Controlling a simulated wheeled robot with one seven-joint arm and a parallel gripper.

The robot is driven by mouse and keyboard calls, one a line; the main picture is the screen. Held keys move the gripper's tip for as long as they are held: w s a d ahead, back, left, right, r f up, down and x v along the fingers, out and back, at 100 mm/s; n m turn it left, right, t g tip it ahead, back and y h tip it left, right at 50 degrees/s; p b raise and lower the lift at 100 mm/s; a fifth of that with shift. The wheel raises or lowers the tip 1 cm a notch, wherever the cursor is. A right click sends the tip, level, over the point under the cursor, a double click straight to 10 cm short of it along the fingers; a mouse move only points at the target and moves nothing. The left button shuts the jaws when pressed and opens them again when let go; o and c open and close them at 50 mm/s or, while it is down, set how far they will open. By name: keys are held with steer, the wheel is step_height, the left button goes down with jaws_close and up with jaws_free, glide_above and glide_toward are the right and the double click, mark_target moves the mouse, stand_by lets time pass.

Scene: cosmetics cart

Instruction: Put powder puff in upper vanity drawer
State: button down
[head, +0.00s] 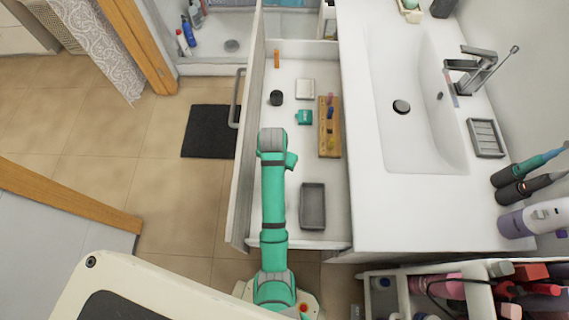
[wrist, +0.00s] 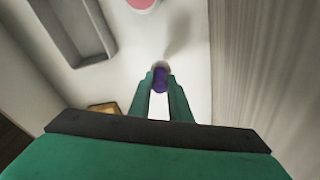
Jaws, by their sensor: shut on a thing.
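The upper vanity drawer (head: 292,70) is pulled open beside the sink, and my arm reaches over it. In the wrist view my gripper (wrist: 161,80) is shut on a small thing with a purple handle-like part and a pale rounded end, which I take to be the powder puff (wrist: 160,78). It is over the pale drawer floor; I cannot tell whether it touches. In the head view my arm hides the gripper and the held thing.
The drawer holds a grey tray (head: 313,206), a wooden tray (head: 329,146) with small items, a teal item (head: 304,116), a black round item (head: 276,98) and a white box (head: 305,89). A pink round thing (wrist: 143,4) lies near the grey tray.

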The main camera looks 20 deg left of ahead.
steer(key=shift+f, duration=2.6)
steer(key=shift+f, duration=0.15)
steer(key=c, duration=1.6)
jaws_free()
steer(key=shift+c, duration=0.2)
